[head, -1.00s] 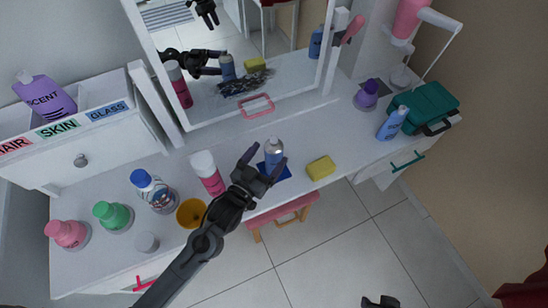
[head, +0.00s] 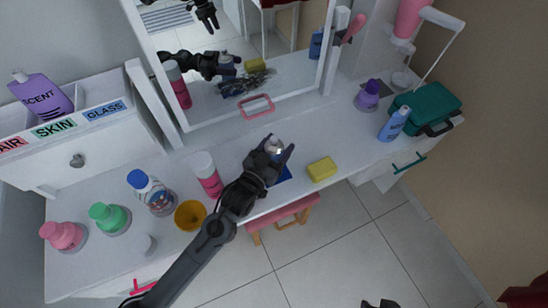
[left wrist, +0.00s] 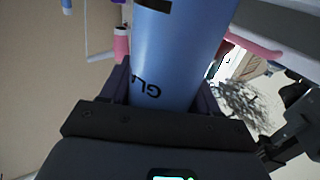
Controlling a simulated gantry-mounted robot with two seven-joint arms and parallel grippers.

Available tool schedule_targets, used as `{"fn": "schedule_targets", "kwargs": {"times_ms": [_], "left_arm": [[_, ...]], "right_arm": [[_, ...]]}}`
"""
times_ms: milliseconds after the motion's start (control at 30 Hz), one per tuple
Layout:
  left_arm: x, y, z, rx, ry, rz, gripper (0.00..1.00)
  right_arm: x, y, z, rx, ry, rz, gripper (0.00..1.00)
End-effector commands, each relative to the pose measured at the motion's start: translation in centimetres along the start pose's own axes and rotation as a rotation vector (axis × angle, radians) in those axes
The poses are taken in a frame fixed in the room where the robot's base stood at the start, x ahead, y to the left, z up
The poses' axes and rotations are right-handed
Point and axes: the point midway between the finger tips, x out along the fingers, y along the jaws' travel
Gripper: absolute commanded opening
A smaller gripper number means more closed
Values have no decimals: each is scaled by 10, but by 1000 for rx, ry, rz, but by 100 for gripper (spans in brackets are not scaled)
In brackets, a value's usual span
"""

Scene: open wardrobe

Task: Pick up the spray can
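The spray can (head: 277,147) is blue with a pale top and stands on a dark blue square patch on the white counter. In the left wrist view its blue body (left wrist: 180,55) fills the top middle, with dark lettering starting "GL" upside down. My left gripper (head: 280,150) is at the can, with one finger on either side of it. The fingers look open, and I cannot see them pressing on it. My right gripper (head: 380,303) is only partly in view at the bottom edge, away from the counter. Its reflection in the mirror shows the fingers apart.
A pink and white can (head: 208,175) and an orange cup (head: 190,215) stand left of my left gripper, close to the arm. A yellow sponge (head: 322,169) lies to the right. The mirror (head: 245,103) rises behind. A pink stool (head: 284,214) is below the counter's front edge.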

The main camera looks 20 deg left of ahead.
Motion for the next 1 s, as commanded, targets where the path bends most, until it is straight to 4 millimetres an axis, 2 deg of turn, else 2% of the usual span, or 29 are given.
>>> {"fn": "schedule_targets", "kwargs": {"times_ms": [33,200,300,667,833,967,1000], "left_arm": [[0,0,0,0,0,0,52],[0,0,0,0,0,0,26],[0,0,-1,0,2,0,15],[0,0,-9,0,3,0,15],[0,0,-25,0,4,0,15],[0,0,-46,0,4,0,15],[0,8,-48,-4,3,2,15]], "right_arm": [[0,0,0,-1,0,1,43],[0,1,0,-5,-1,4,43],[0,2,0,-8,-1,6,43],[-3,2,0,-8,-1,6,43],[-9,2,-3,-6,-1,4,43],[-17,1,-5,-3,-1,2,43],[-18,1,-5,-3,-1,2,43]]}}
